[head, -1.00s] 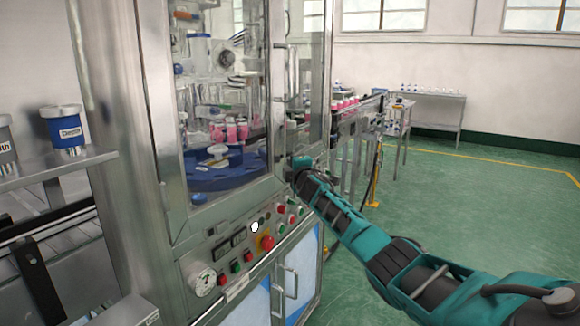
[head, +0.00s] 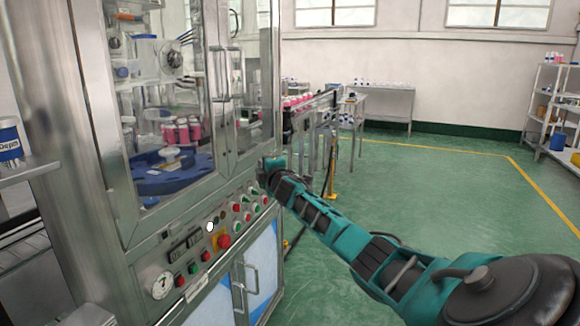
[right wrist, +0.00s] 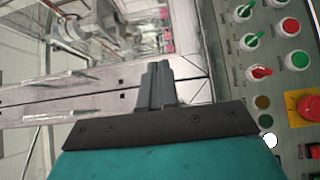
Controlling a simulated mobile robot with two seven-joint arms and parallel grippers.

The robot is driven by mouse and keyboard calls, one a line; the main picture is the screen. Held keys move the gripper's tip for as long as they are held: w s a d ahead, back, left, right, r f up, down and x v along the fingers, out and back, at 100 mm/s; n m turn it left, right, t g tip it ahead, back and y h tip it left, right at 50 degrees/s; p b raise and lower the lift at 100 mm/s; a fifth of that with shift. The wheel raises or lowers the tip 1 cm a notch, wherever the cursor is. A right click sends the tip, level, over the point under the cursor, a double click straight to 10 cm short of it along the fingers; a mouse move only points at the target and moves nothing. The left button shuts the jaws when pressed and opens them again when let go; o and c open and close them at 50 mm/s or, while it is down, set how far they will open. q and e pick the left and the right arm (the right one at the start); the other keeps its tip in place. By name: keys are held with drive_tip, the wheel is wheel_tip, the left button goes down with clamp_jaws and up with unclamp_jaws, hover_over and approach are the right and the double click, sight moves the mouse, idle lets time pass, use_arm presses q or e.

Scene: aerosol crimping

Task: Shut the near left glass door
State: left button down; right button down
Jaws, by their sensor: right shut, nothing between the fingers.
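The machine's near side has two framed glass panels above its control panel. The left glass door (head: 200,95) stands close to flush with the right panel (head: 256,80); I cannot tell whether a gap is left. Upright handles show near where they meet. My right gripper (right wrist: 158,85) is shut and empty in the right wrist view. Its fingers point at the metal door frame (right wrist: 190,92), above the control panel; contact is unclear. In the head view, the right gripper (head: 266,164) is at the lower edge of the right panel, its fingers mostly hidden. My left gripper is out of view.
The control panel (head: 205,245) with buttons, a red emergency stop (head: 224,241) and a gauge lies below the glass. Lower cabinet handles (head: 247,285) stick out. A conveyor (head: 310,110) stands behind the arm. Green floor (head: 430,210) is clear at right.

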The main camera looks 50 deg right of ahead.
drive_tip(key=s+d, duration=0.2)
drive_tip(key=s, duration=0.5)
drive_tip(key=shift+d+f, duration=0.15)
drive_tip(key=s+a+f+m+g+y, duration=0.1)
drive_tip(key=s+a+f+y, duration=0.2)
drive_tip(key=a+f, duration=0.8)
drive_tip(key=s+a+f+m+g+y, duration=0.1)
drive_tip(key=s+a+f+y, duration=0.2)
drive_tip(key=a+f, duration=0.9)
drive_tip(key=s+a+f+m+g+y, duration=0.1)
drive_tip(key=s+a+f+m+y, duration=0.1)
drive_tip(key=s+a, duration=0.8)
drive_tip(key=s+a+f+m+g+y, duration=0.2)
drive_tip(key=s+a+f+m, duration=0.3)
drive_tip(key=s+a, duration=0.5)
drive_tip(key=a, duration=0.3)
drive_tip(key=shift+s+a+f+m, duration=0.2)
drive_tip(key=shift+a+m, duration=0.1)
drive_tip(key=shift+m, duration=0.1)
